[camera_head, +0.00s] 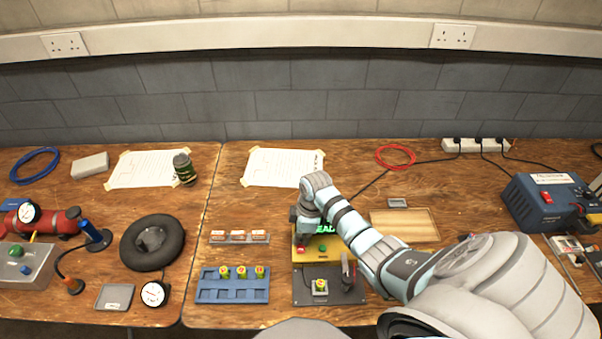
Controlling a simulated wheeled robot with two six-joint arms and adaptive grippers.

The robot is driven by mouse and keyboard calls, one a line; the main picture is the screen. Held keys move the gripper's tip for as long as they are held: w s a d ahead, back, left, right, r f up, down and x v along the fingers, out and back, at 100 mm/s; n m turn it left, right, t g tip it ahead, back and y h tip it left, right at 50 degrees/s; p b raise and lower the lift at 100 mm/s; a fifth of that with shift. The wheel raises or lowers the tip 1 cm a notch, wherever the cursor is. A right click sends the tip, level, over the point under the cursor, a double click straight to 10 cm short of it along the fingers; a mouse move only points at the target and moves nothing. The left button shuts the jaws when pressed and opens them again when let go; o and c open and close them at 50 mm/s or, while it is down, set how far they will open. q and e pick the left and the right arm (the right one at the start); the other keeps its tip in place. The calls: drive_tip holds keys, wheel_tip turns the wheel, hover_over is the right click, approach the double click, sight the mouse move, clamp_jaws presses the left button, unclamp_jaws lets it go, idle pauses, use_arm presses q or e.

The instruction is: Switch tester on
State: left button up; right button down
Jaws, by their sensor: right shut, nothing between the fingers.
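The tester looks to be the yellow box (318,255) near the front middle of the right-hand table. Its top has a green button (323,249), a red spot at its left and green lettering, partly covered by my arm. My right arm comes in from the lower right and bends down over the tester. My right gripper (302,238) is shut and empty, pointing down at the tester's left part by the red spot. I cannot tell whether it touches. A dark plate (335,293) in front of the tester holds a small yellow-green part (320,287) and an upright lever. My left gripper is out of view.
A blue tray (232,293) with several yellow-green parts and a rack (240,238) of orange-white pieces stand left of the tester. A wooden tray (404,226) lies behind my right forearm. A blue box (548,200) with a red switch stands far right.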

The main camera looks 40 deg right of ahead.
wheel_tip(320, 180, up, 5)
drive_tip(key=p, duration=0.5)
drive_tip(key=shift+r+p, duration=0.3)
drive_tip(key=shift+p, duration=0.15)
drive_tip(key=shift+r, duration=0.75)
drive_tip(key=shift+s+d+f, duration=0.1)
